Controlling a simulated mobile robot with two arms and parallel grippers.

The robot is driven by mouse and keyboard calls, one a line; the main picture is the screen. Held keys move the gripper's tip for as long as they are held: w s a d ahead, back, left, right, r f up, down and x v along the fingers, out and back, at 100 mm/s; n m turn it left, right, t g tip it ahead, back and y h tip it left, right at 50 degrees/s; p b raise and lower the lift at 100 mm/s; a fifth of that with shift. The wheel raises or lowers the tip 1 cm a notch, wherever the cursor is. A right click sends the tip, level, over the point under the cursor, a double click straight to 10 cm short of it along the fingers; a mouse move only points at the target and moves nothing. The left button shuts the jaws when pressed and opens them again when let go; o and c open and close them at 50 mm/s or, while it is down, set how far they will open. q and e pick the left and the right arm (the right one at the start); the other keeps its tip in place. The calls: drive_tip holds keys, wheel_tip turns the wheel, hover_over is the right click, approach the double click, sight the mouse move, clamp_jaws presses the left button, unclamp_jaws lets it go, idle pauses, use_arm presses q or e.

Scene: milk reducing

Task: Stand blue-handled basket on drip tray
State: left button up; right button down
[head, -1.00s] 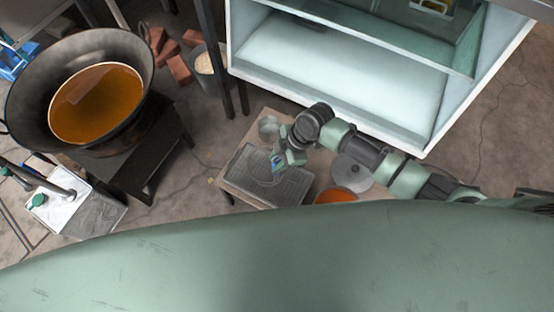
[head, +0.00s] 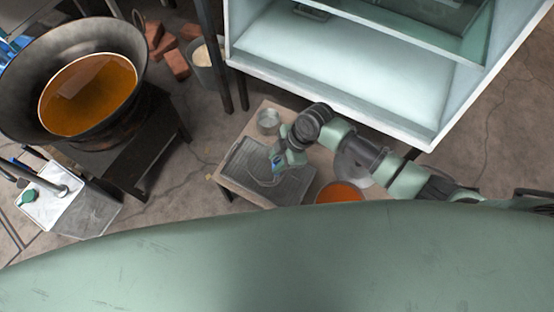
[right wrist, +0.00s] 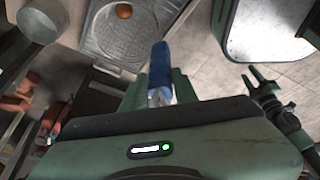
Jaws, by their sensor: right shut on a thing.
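My right gripper (head: 277,164) is over the small low table in the head view. In the right wrist view its fingers (right wrist: 160,90) are shut on the blue handle (right wrist: 160,68) of the basket. A faint round wire outline, likely the basket (right wrist: 122,38), shows beyond the handle, over the grey drip tray (right wrist: 182,8). The drip tray also shows in the head view (head: 295,188), flat on the table, partly hidden by my gripper. I cannot tell whether the basket touches the tray.
A metal cup (head: 268,121), an orange-filled bowl (head: 340,192) and a grey lid (head: 354,165) are around the tray. A large pan of amber liquid (head: 88,95) stands at the left. A white open cabinet (head: 330,70) stands behind. A small brown ball (right wrist: 124,10) shows over the tray.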

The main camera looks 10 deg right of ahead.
drive_tip(key=shift+f, duration=0.2)
drive_tip(key=c, duration=1)
unclamp_jaws()
drive_tip(key=v, duration=0.7)
drive_tip(key=shift+d+r, duration=0.2)
drive_tip(key=shift+r, duration=0.2)
